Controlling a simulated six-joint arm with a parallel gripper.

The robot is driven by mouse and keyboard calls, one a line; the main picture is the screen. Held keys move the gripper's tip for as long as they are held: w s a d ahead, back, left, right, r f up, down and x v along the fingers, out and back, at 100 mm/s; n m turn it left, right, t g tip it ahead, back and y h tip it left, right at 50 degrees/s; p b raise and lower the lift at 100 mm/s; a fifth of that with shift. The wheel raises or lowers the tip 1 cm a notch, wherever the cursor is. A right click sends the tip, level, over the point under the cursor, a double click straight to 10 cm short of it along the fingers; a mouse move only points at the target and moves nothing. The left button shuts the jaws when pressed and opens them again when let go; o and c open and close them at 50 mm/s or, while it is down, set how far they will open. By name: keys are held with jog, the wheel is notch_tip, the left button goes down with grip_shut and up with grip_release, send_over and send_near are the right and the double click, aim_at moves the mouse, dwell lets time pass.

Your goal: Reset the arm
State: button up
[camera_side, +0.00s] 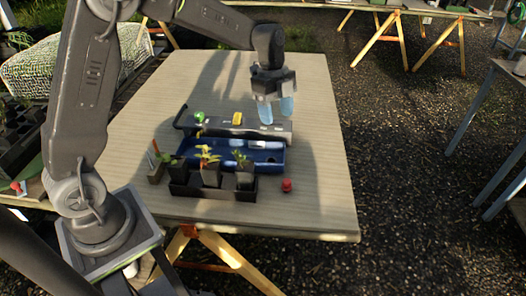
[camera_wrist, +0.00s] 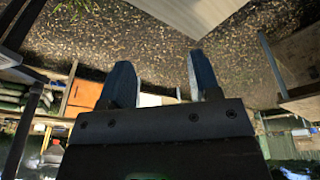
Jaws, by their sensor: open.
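My gripper (camera_side: 276,110) is at the end of my arm, above the right part of the wooden table (camera_side: 310,180) in the side view. Its two light-blue fingers point down, stand apart and have nothing between them. In the wrist view my gripper (camera_wrist: 158,88) shows two dark fingers spread open, with gravel ground and a table corner beyond. In the side view the fingers overlap the right end of a grey rack (camera_side: 280,133); I cannot tell the height between them.
A blue tray (camera_side: 275,157) lies in front of the rack, with a black planter (camera_side: 240,194) of several seedlings before it. A red knob-like object (camera_side: 287,185) sits right of the planter. A green round thing (camera_side: 199,117) and a yellow block (camera_side: 238,118) are on the rack. The table's right side is clear.

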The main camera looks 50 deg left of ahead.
jog(key=s+d+r+n+t+y, duration=0.2)
jog(key=s+r+n+t, duration=0.1)
jog(key=s+r+n, duration=0.9)
jog(key=s+f+n+t, duration=0.2)
jog(key=s+n, duration=0.4)
jog(key=s, duration=0.6)
jog(key=shift+s+f+t+y, duration=0.15)
jog(key=shift+s+t+y, duration=0.15)
jog(key=shift+t, duration=0.2)
jog(key=shift+o, duration=0.3)
jog(key=shift+a, duration=0.15)
